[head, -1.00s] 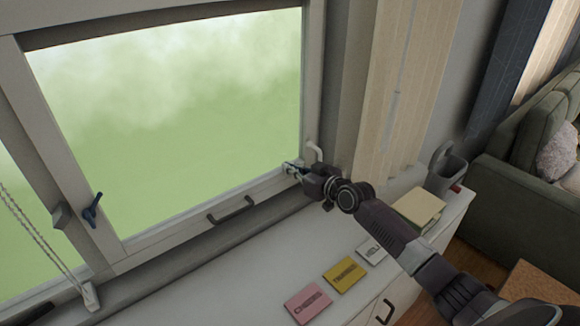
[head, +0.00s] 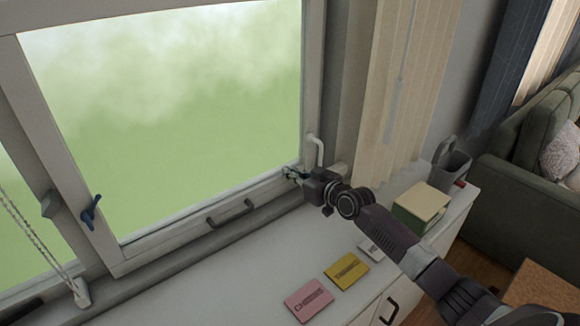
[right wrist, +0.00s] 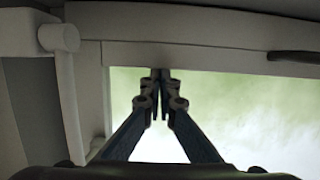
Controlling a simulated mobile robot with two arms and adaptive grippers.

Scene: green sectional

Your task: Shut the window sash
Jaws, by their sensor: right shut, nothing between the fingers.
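The window sash (head: 200,226) is a white frame around a large pane, with a dark bar handle (head: 230,213) on its bottom rail and a blue lever (head: 91,213) on its left stile. A white handle (head: 317,148) stands at its lower right corner; it also shows at the left of the right wrist view (right wrist: 68,95). My right gripper (head: 288,175) is shut and empty at the lower right corner of the sash. In the right wrist view its fingertips (right wrist: 161,75) overlap the pane just beside the rail; contact cannot be told. My left gripper is not in view.
A white cabinet top (head: 230,270) lies below the window, holding pink (head: 308,299), yellow (head: 346,271) and white cards. A box-like book (head: 421,206) and a grey watering can (head: 450,165) stand at the right. A beaded cord (head: 38,240) hangs at the left.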

